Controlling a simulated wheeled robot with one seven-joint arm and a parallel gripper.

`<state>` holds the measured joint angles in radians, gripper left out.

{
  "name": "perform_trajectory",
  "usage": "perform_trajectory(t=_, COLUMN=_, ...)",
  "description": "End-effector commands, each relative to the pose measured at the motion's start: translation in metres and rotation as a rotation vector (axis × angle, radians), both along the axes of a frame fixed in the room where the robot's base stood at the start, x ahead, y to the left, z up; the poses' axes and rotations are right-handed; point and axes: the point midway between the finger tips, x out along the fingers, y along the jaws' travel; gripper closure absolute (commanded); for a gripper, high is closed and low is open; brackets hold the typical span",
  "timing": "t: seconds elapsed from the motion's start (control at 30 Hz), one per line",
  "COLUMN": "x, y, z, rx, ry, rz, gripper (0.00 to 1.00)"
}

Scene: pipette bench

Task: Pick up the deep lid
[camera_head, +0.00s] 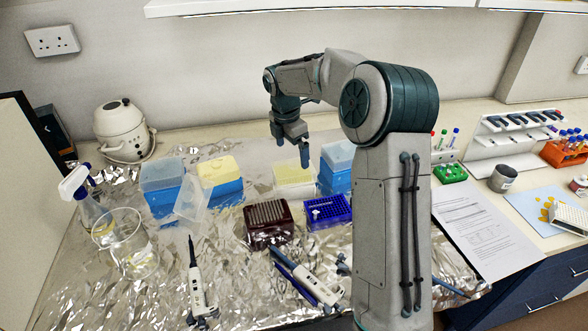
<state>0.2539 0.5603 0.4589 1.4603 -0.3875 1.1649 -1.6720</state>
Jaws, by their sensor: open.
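A clear, deep, box-shaped lid (191,203) lies tilted on the foil left of centre, in front of the blue tip boxes; it looks like the deep lid. A blue box with a translucent pale-blue cover (162,172) stands behind it to the left. A similar covered box (338,158) is partly hidden behind my arm. I cannot tell for sure which cover the task names. My gripper (292,150) hangs in the air above the back of the bench, fingers pointing down, open and empty. It is up and to the right of the loose lid, apart from it.
A yellow-topped blue box (221,178), a pale yellow box (294,180), a dark red rack (268,222) and a blue rack (327,212) crowd the middle. A glass beaker (124,248), a spray bottle (86,205) and pipettes (199,287) stand or lie around. Foil between them is bare.

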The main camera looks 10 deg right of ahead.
Motion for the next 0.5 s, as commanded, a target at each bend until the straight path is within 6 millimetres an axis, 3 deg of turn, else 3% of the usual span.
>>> perform_trajectory(t=0.3, x=0.002, y=-0.005, z=-0.042, rx=-0.001, ry=0.002, rz=-0.002, gripper=0.0)
perform_trajectory(t=0.5, x=0.002, y=-0.005, z=-0.046, rx=-0.001, ry=0.0, rz=-0.002, gripper=0.0)
